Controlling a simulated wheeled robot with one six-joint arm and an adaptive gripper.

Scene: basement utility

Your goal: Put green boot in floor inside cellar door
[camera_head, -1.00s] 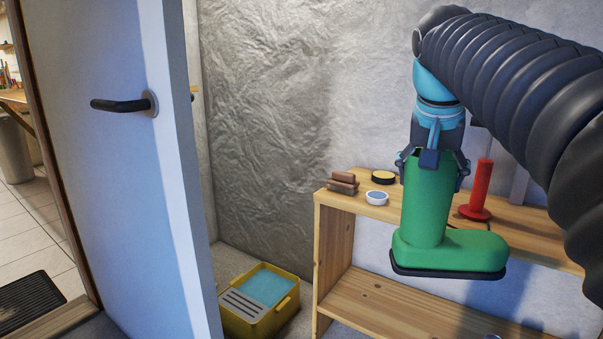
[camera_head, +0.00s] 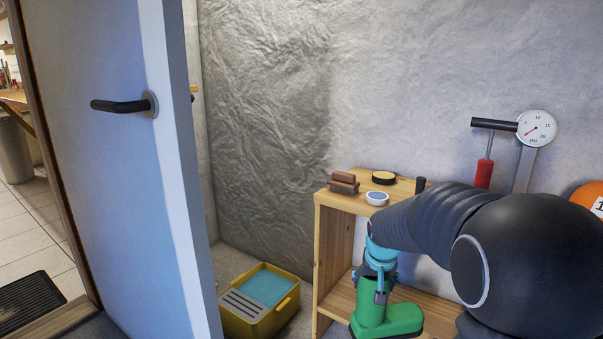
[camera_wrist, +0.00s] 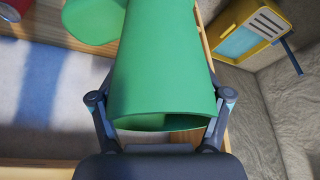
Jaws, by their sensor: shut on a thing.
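The green boot (camera_head: 386,320) is upright at the bottom of the head view, in front of the wooden shelf's lower board. My gripper (camera_head: 380,284) is shut on the top of its shaft. In the wrist view the boot (camera_wrist: 165,70) fills the middle, its open top between the two fingers of my gripper (camera_wrist: 158,125). The white door (camera_head: 100,190) with a black handle stands open at the left.
A yellow tub (camera_head: 259,300) with blue inside stands on the floor between door and shelf.

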